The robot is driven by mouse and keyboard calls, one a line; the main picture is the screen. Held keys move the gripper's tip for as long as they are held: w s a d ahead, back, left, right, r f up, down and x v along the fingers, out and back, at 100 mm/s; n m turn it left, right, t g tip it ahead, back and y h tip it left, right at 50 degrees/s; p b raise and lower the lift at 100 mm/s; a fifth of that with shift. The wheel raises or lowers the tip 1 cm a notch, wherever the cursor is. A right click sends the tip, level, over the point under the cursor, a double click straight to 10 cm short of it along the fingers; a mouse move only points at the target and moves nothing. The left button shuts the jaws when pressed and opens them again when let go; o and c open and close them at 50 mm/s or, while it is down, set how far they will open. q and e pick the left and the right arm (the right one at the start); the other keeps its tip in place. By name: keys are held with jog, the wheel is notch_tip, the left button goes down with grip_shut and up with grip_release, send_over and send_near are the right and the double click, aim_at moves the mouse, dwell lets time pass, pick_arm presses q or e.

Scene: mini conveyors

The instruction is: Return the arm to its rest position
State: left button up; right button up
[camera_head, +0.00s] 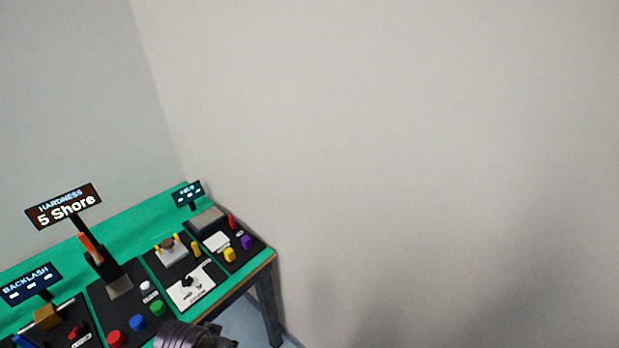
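A grey, ribbed, rounded part of one of my arms (188,336) shows at the bottom edge, in front of the green bench (150,212). I cannot tell which arm it belongs to. No gripper fingers show in the head view. Whatever is below the bottom edge is cut off.
The bench carries several black stations. A sign (64,206) reads "HARDNESS 5 Shore"; another sign (30,284) reads "BACKLASH". Red (116,339), blue (137,323) and green (157,308) buttons stand near the front edge. Bare wall fills the right side.

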pick_arm(q)
jog(key=s+f+g, duration=0.1)
jog(key=s+f, duration=0.1)
jog(key=f, duration=1.3)
jog(key=s+f, duration=0.2)
jog(key=f, duration=1.3)
jog(key=s+a+f, duration=0.2)
jog(key=s+f, duration=0.7)
jog(key=s, duration=0.2)
jog(key=s+a+f+g, duration=0.1)
jog(key=s+a+f, duration=0.1)
jog(key=s+f, duration=0.8)
jog(key=shift+s+f, duration=0.25)
jog(key=shift+s, duration=0.2)
jog(key=shift+s+a, duration=0.1)
